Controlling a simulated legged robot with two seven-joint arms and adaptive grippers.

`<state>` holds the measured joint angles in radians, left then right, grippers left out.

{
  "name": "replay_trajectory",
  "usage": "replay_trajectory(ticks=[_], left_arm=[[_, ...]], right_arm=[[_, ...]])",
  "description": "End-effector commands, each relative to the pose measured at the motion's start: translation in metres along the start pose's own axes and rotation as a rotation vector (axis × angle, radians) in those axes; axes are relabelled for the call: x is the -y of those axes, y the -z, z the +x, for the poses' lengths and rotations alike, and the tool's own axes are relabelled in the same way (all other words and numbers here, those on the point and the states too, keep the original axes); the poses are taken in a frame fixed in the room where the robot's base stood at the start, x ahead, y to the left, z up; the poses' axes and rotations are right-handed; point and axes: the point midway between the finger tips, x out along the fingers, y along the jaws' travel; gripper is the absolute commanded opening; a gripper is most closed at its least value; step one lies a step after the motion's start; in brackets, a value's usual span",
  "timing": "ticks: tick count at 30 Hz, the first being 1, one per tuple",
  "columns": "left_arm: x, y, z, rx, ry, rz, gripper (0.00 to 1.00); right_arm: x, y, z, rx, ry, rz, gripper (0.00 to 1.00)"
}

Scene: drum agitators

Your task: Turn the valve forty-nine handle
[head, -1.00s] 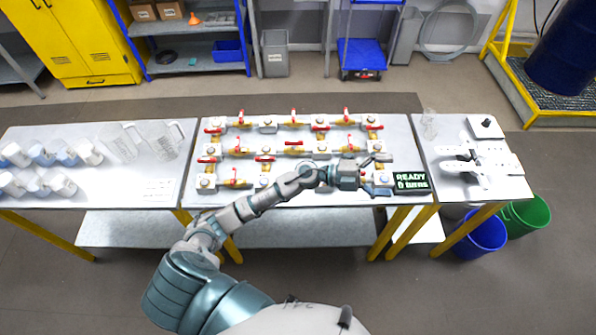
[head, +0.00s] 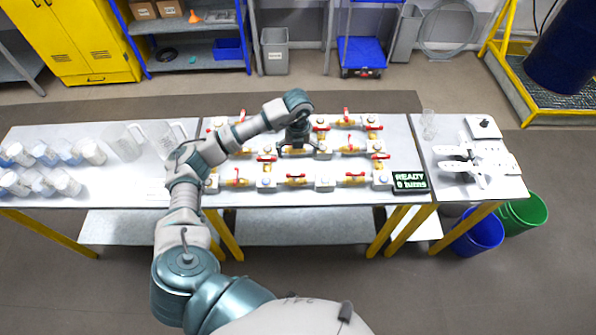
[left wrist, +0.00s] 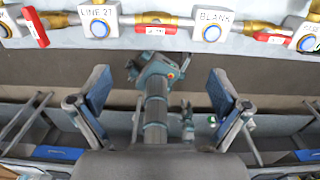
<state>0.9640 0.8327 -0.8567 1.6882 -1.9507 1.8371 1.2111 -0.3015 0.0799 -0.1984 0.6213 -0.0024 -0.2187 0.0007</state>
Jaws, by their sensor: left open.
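My left gripper (head: 297,148) points down over the middle of the valve board (head: 222,165), its fingers open around no visible handle. In the left wrist view, its two blue-padded fingers (left wrist: 158,98) are spread wide and empty. Brass valves with red handles stand on the board, such as one at the lower middle (head: 295,176). The left wrist view shows labels "LINE 27" (left wrist: 98,18) and "BLANK" (left wrist: 211,22) beyond the fingertips, and a red handle (left wrist: 155,29) between them. No number forty-nine is readable. My right gripper is not in view.
A display (head: 410,182) at the board's lower right reads "READY 0 turns". Clear jugs (head: 125,142) and several small containers stand on the left table. White parts (head: 470,165) lie on the right table. The valves and handles stand close together.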

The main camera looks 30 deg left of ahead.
Motion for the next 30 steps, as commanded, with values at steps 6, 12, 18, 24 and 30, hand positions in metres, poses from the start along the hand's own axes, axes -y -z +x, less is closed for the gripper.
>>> replay_trajectory(ticks=[6,12,18,24,30], left_arm=[[-0.003,0.000,0.053,-0.007,-0.001,-0.002,1.00],[0.000,0.001,0.093,-0.004,-0.001,0.000,1.00],[0.004,0.003,0.114,-0.001,-0.002,0.002,1.00],[0.003,0.002,0.118,0.000,0.000,0.002,1.00],[0.000,0.001,0.119,-0.002,0.002,0.002,0.85]], right_arm=[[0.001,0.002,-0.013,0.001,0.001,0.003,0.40],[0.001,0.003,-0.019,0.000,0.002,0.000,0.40],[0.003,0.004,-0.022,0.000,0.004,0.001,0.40],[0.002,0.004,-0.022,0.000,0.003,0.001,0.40],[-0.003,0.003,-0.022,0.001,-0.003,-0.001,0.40]])
